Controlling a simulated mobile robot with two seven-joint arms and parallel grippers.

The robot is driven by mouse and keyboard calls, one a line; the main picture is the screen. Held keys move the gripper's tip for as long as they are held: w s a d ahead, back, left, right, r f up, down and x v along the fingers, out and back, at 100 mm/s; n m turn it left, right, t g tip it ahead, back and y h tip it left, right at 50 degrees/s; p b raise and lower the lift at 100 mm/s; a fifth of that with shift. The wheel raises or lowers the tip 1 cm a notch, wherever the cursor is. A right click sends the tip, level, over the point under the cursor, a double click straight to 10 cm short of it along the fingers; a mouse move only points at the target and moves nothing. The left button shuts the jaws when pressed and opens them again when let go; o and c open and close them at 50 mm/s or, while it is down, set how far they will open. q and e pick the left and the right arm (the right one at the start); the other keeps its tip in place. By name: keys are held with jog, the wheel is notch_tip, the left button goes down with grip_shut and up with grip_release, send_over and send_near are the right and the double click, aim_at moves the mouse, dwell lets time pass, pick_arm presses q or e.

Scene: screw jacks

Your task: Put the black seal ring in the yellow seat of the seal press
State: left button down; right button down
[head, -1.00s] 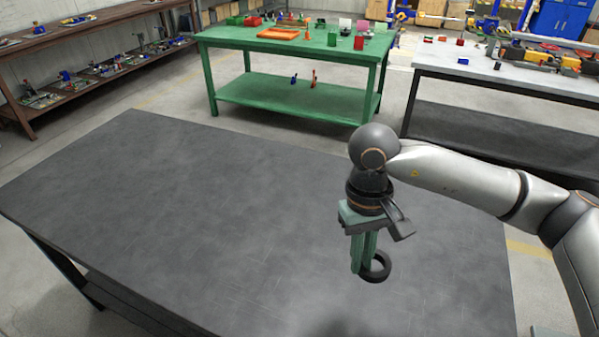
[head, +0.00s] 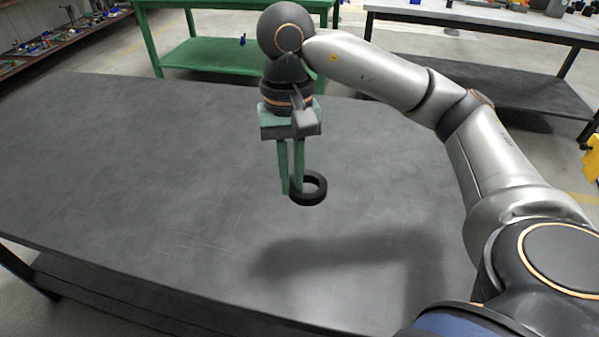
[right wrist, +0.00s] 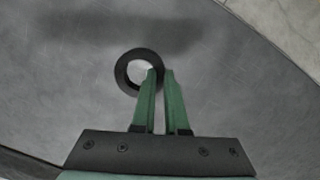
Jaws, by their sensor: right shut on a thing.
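The black seal ring (head: 309,197) hangs from my right gripper (head: 293,190), which points down above the dark table. The green fingers are shut on one side of the ring's wall, and the ring's hole stays open to view. In the right wrist view the ring (right wrist: 124,75) sits at the tips of the fingers of my right gripper (right wrist: 160,73), to the left of them. The seal press and its yellow seat do not show clearly in either view. My left gripper is not in view.
The dark table (head: 130,180) is bare, with a shadow on it below my right arm. A green table (head: 205,58) and a grey-topped table (head: 480,18) stand behind. A yellow thing (head: 592,158) shows partly at the right edge.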

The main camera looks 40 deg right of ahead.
jog(key=w+d+f, duration=0.2)
jog(key=w+f, duration=0.1)
jog(key=w+d+f, duration=0.3)
jog(key=w, duration=0.1)
jog(key=w+d+f, duration=0.2)
jog(key=w+f, duration=0.1)
jog(key=shift+w+d, duration=0.15)
jog(key=shift+w, duration=0.05)
jog(key=shift+w+d+f+b, duration=0.1)
jog(key=shift+w+f+b, duration=0.1)
jog(key=shift+b, duration=0.1)
jog(key=shift+f, duration=1.7)
jog(key=shift+f, duration=0.1)
jog(key=c, duration=0.9)
grip_release()
jog(key=shift+c, duration=0.2)
